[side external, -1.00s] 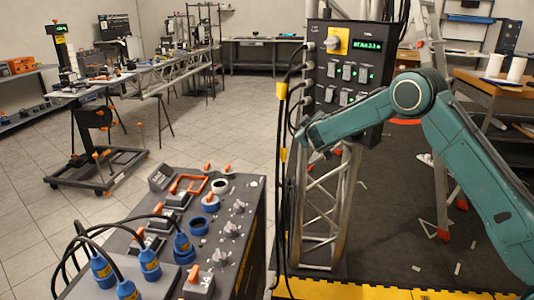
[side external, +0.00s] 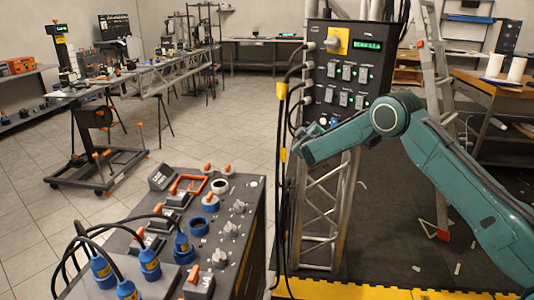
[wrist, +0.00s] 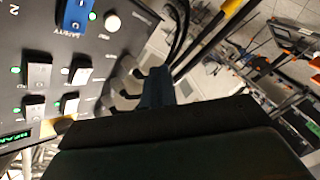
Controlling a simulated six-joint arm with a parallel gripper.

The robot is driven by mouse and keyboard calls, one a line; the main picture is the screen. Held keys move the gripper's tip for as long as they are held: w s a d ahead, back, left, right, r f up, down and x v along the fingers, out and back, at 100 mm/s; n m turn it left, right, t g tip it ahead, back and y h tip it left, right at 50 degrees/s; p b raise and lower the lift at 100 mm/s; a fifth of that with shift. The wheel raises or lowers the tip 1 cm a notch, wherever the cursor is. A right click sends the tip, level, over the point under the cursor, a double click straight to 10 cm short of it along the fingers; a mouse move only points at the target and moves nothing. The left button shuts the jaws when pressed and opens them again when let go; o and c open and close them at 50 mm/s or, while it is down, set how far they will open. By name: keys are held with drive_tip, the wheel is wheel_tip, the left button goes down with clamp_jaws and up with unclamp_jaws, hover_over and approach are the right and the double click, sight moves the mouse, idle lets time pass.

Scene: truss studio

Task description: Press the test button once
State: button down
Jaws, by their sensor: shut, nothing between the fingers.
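The dark control panel (side external: 345,75) stands upright on the truss in the side view. A round white button (wrist: 112,22) and a blue part (wrist: 77,14) sit near its edge in the wrist view. In the side view the white button (side external: 323,121) shows just above my arm. I cannot read which label marks the test button. My gripper (wrist: 159,82) is shut and empty, apart from the white button in the wrist picture.
Black cables (side external: 284,150) and plugs run down the panel's left side, close to my gripper. Several grey rocker switches (wrist: 38,75) with green lights and a yellow rotary switch (side external: 337,41) are on the panel. A console (side external: 225,245) stands at front left.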

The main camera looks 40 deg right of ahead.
drive_tip(key=w+d, duration=0.1)
drive_tip(key=d, duration=0.7)
drive_tip(key=shift+w+d, duration=0.2)
drive_tip(key=shift+w+d, duration=0.15)
drive_tip(key=shift+d, duration=0.75)
idle(3.4)
drive_tip(key=shift+a, duration=0.85)
drive_tip(key=shift+a, duration=0.1)
drive_tip(key=shift+s+a, duration=0.2)
drive_tip(key=shift+a, duration=0.6)
drive_tip(key=shift+s+a, duration=0.2)
drive_tip(key=shift+a, duration=0.6)
drive_tip(key=shift+s+a, duration=0.2)
drive_tip(key=shift+a, duration=0.6)
